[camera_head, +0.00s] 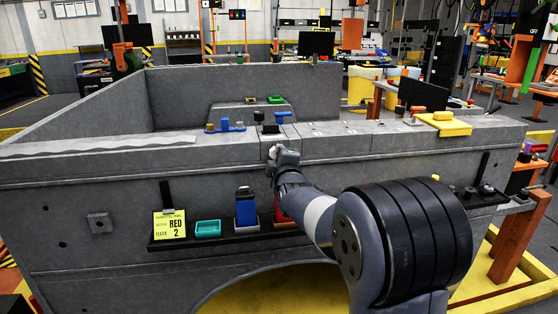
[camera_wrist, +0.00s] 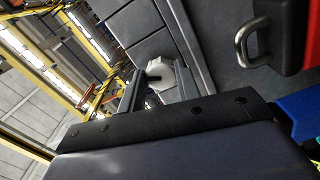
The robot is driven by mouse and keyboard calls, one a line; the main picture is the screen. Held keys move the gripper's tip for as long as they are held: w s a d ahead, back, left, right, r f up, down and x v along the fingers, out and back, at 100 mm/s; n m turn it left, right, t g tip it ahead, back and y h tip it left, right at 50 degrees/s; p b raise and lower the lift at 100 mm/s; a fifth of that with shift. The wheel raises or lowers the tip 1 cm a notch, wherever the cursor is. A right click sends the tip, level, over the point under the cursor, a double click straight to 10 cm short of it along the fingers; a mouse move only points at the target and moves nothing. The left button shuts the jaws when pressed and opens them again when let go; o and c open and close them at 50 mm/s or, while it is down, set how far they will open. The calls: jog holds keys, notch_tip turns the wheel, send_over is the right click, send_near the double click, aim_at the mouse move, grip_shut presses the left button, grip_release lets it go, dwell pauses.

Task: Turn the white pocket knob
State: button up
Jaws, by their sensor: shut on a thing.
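The white pocket knob (camera_wrist: 158,70) shows in the wrist view between the two fingers of my gripper (camera_wrist: 156,84). It looks faceted and sits at the grey truck bed's wall. My gripper is shut on it. In the head view my gripper (camera_head: 275,153) reaches the top edge of the bed's near side wall, and a small pale part of the knob (camera_head: 273,151) shows there. The rest of the knob is hidden by my gripper and wrist in that view. I cannot tell how far the knob is turned.
A black ledge (camera_head: 240,238) on the bed's side holds a teal tray (camera_head: 208,229), a blue block (camera_head: 245,205) and a yellow RED 2 card (camera_head: 170,225). Blue and black parts (camera_head: 226,126) stand on the rail. A yellow block (camera_head: 443,124) lies on the rail farther right.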

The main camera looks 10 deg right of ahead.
jog(key=n, duration=0.3)
jog(key=shift+n, duration=0.3)
dwell(0.3)
jog(key=o, duration=1)
jog(key=shift+c, duration=0.2)
jog(key=s, duration=1)
jog(key=shift+s, duration=0.4)
jog(key=w, duration=1)
jog(key=shift+w, duration=0.4)
